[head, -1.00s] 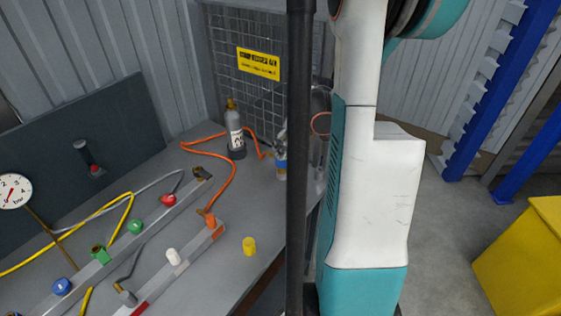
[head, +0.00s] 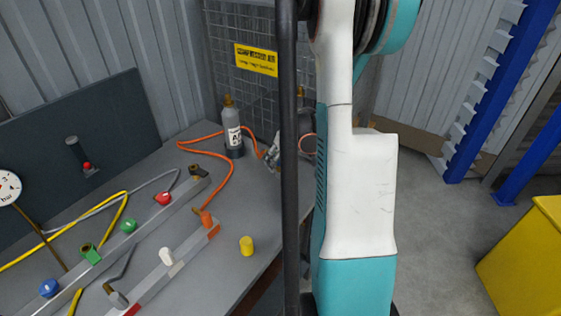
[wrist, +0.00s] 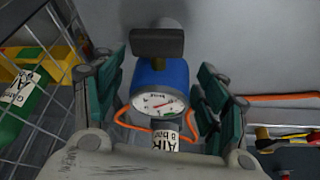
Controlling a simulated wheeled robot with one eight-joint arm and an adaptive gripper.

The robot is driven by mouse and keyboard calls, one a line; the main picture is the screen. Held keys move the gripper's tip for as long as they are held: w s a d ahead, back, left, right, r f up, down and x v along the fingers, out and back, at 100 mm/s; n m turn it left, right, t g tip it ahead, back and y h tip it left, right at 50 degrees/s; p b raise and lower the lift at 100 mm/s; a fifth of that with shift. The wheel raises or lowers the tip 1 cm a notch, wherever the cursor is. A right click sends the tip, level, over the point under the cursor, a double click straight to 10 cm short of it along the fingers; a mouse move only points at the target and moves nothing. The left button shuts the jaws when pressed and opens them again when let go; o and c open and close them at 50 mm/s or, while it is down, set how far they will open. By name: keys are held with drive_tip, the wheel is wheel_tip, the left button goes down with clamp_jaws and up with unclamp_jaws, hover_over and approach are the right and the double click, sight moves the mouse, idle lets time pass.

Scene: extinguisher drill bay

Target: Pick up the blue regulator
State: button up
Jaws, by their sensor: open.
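The blue regulator (wrist: 168,76) shows in the wrist view, with a round white gauge face and a dark block-like part at its top end. A white label reading "AIR 8 bar" shows just below the gauge. My gripper (wrist: 158,88) is open, with one dark green finger on each side of the regulator. A gap shows on the right; I cannot tell whether the left finger touches it. In the head view I cannot make out the regulator; the dark pole and my arm cover that area.
A grey cylinder (head: 232,128) with an orange hose (head: 226,182) stands by the wire mesh (head: 226,50). Rails with coloured fittings and a yellow cap (head: 246,246) lie on the grey bench (head: 205,265). A green cylinder (wrist: 22,108) shows behind mesh in the wrist view.

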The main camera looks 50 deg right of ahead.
drive_tip(key=shift+c, duration=0.2)
drive_tip(key=c, duration=1.1)
drive_tip(key=shift+r, duration=0.1)
drive_tip(key=shift+c, duration=0.3)
wheel_tip(320, 180, up, 20)
drive_tip(key=p, duration=0.7)
